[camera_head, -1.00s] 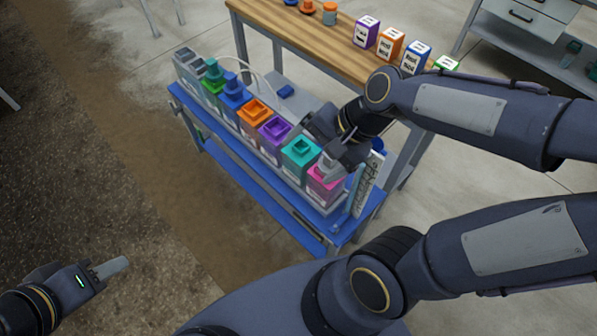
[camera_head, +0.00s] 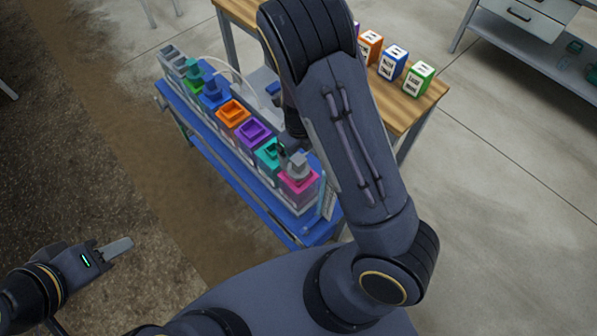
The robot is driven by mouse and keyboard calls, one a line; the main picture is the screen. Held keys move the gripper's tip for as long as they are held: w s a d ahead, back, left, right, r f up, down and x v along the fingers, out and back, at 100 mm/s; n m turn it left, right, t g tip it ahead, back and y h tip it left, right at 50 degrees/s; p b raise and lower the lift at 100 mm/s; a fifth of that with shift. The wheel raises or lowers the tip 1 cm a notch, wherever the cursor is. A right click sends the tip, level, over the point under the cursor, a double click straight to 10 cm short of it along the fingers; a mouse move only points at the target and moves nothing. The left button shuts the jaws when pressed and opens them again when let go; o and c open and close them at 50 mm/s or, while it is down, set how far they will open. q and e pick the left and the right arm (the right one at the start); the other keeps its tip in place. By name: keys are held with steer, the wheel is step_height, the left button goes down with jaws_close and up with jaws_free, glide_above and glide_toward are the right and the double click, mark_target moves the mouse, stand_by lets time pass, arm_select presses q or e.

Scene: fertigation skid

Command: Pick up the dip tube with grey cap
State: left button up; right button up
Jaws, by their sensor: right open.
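The grey cap (camera_head: 297,166) of the dip tube stands upright on the pink-topped tank (camera_head: 298,184), at the near right end of the row. The tube below the cap is hidden inside the tank. My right gripper (camera_head: 285,150) is open, low over the teal-topped tank (camera_head: 268,160), just beyond and left of the grey cap. Its fingers are small, dark and partly hidden, so I cannot tell whether they touch the cap. My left gripper (camera_head: 118,247) is far away at lower left, over the floor, with no object visible in it.
The row stands on a blue bench (camera_head: 240,178). Nearby are a purple-topped tank (camera_head: 252,134), an orange-topped tank (camera_head: 232,115), a blue cap (camera_head: 211,88) and a green cap (camera_head: 193,70). A wooden table (camera_head: 415,105) behind carries labelled boxes (camera_head: 393,63). My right arm hides part of it.

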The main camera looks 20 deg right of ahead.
mark_target(298, 160)
step_height(298, 160, down, 7)
steer(key=shift+s+a+r, duration=0.1)
steer(key=shift+a, duration=0.05)
steer(key=c, duration=1.4)
steer(key=shift+r, duration=0.1)
